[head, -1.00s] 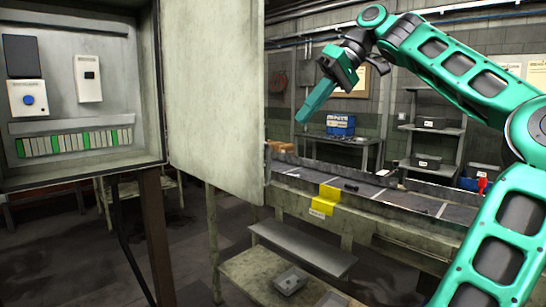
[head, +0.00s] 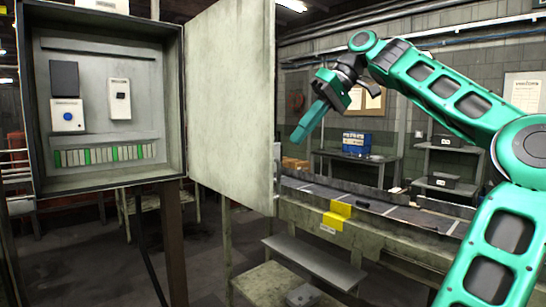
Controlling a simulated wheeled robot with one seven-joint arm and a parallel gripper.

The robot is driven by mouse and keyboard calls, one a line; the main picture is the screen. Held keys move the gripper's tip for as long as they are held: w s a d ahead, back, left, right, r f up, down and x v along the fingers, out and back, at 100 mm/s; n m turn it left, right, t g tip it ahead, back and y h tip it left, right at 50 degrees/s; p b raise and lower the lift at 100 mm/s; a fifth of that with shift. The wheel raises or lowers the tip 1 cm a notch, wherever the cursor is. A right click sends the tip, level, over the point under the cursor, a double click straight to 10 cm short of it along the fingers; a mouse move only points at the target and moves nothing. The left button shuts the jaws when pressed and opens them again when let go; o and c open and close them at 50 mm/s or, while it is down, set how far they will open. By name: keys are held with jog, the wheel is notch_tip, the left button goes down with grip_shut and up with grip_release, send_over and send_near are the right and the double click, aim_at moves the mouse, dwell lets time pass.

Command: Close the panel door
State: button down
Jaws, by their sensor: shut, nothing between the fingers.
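The panel door (head: 232,110) is a pale grey-green sheet, hinged at the right side of the electrical cabinet (head: 110,189) and standing wide open. Inside the cabinet are a dark box, a white box with a blue button, another small white box and a row of green and grey terminals. My gripper (head: 297,138) is at the end of the green arm, to the right of the door's free edge in the picture. Its fingers are shut and empty, pointing down and left. It looks apart from the door. A handle on the door is not clearly visible.
A long conveyor bench (head: 390,215) with a yellow bracket (head: 337,215) runs behind and right of the door. A low grey bench (head: 315,262) stands below it. A blue crate (head: 357,142) sits on a table at the back. The cabinet stands on a brown post (head: 175,240).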

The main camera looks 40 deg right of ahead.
aim_at(265, 165)
jog(key=shift+w+a+f, duration=0.55)
jog(key=shift+a+f, duration=0.7)
jog(key=shift+a, duration=0.2)
jog(key=shift+w+a+f, duration=0.55)
jog(key=shift+a+f, duration=0.75)
jog(key=shift+a, duration=0.15)
jog(key=shift+w+a+f, duration=0.55)
jog(key=shift+a+f, duration=0.7)
jog(key=shift+a, duration=0.2)
